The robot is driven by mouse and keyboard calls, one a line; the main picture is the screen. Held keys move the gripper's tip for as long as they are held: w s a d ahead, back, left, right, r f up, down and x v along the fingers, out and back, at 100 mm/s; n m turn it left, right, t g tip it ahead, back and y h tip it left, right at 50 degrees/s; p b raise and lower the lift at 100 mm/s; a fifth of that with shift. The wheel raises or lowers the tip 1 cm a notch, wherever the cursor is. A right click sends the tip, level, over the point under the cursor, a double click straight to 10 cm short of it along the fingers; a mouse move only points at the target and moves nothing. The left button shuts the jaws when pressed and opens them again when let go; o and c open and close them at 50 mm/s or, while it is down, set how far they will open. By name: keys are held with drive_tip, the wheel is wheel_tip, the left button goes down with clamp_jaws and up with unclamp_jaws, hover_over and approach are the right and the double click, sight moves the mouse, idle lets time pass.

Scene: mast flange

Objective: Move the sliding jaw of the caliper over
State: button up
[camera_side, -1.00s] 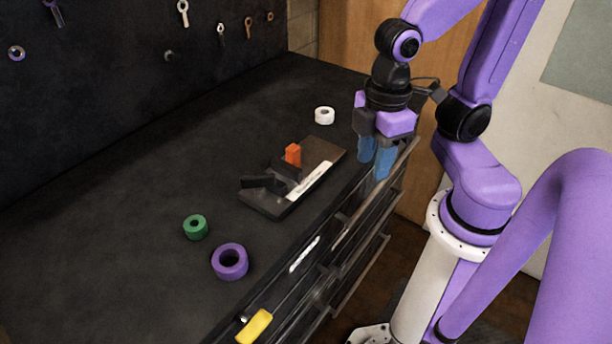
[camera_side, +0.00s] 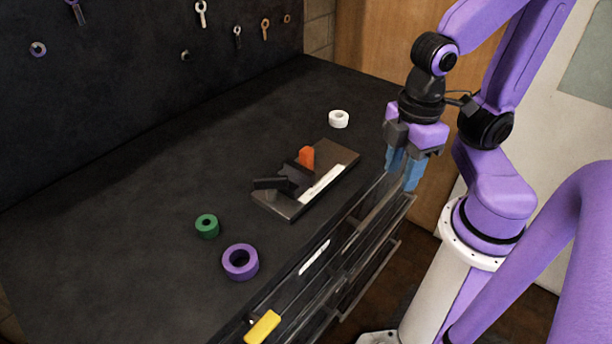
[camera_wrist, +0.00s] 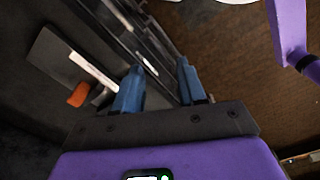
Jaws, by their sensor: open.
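The caliper lies on the dark bench top as a flat brown-grey plate (camera_side: 338,158) with a white strip (camera_side: 322,184) along its near edge. Black jaw pieces (camera_side: 272,183) sit at its left end. An orange block (camera_side: 306,156) stands upright beside them, seemingly on the sliding jaw. My gripper (camera_side: 402,180) is open and empty, with blue fingers pointing down. It is right of the plate, near the bench's front edge, apart from the caliper. In the wrist view my gripper (camera_wrist: 158,65) has its fingers spread, and the orange block (camera_wrist: 78,95) is to their left.
A white ring (camera_side: 339,119) lies behind the plate. A green ring (camera_side: 207,226) and a purple ring (camera_side: 240,262) lie to its front left. Drawers (camera_side: 345,262) line the bench front, with a yellow piece (camera_side: 262,328) there. Tools hang on the dark back wall.

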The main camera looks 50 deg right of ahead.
sight(302, 156)
idle(0.4)
drive_tip(key=shift+o, duration=0.9)
drive_tip(key=shift+w+f+m, duration=0.15)
drive_tip(key=shift+w+m, duration=0.1)
drive_tip(key=shift+m, duration=0.15)
drive_tip(key=w+d+f+m+g+y, duration=0.2)
drive_tip(key=w+m+y, duration=0.2)
drive_tip(key=w+m, duration=0.2)
drive_tip(key=w+d+f+m+g+y, duration=0.2)
drive_tip(key=w+m, duration=0.4)
drive_tip(key=m, duration=0.3)
drive_tip(key=w+d+f+m+g+y, duration=0.2)
drive_tip(key=w+d+m+g+y, duration=0.1)
drive_tip(key=w+m+y, duration=0.3)
drive_tip(key=shift+d+f+m, duration=0.15)
drive_tip(key=shift+d+m, duration=0.6)
drive_tip(key=shift+m, duration=0.25)
drive_tip(key=w+d+f+m+t+y, duration=0.1)
drive_tip(key=d+m+t+y, duration=0.1)
drive_tip(key=d, duration=0.1)
drive_tip(key=w+d+f+m+t+y, duration=0.1)
drive_tip(key=d+m+t, duration=0.1)
drive_tip(key=w+d+f+m+t+y, duration=0.1)
drive_tip(key=w+d+m+t+y, duration=0.1)
drive_tip(key=d, duration=0.1)
drive_tip(key=shift+d+m+t+y, duration=0.3)
drive_tip(key=shift+d+m+t, duration=0.05)
drive_tip(key=shift+m+t, duration=0.05)
drive_tip(key=a, duration=1.7)
drive_tip(key=shift+a, duration=0.15)
